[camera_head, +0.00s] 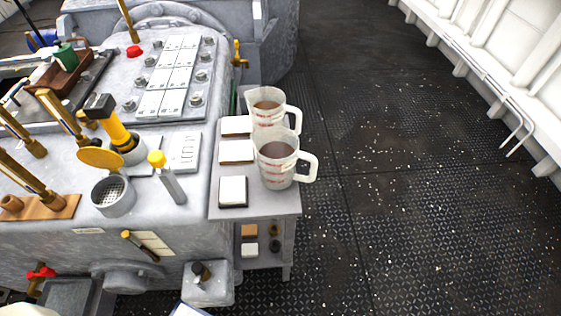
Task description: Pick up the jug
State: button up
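Two similar jugs stand upright on a small grey side table (265,205). Both are whitish with red markings, hold brown contents and have handles toward the right. The nearer jug (277,170) stands close to the table's right edge. The farther jug (265,103) stands just behind it, and its lower part is partly hidden by the nearer one. Whether the two touch cannot be told. My gripper is not in view.
Several white-topped blocks, one of them here (232,191), lie on the table left of the jugs. A large grey console (130,190) with levers and a yellow-capped cylinder (167,178) adjoins the table's left side. Open deck floor (400,190) lies to the right, up to a white railing (490,75).

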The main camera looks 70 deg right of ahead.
aim_at(276, 148)
jog(key=z, duration=1)
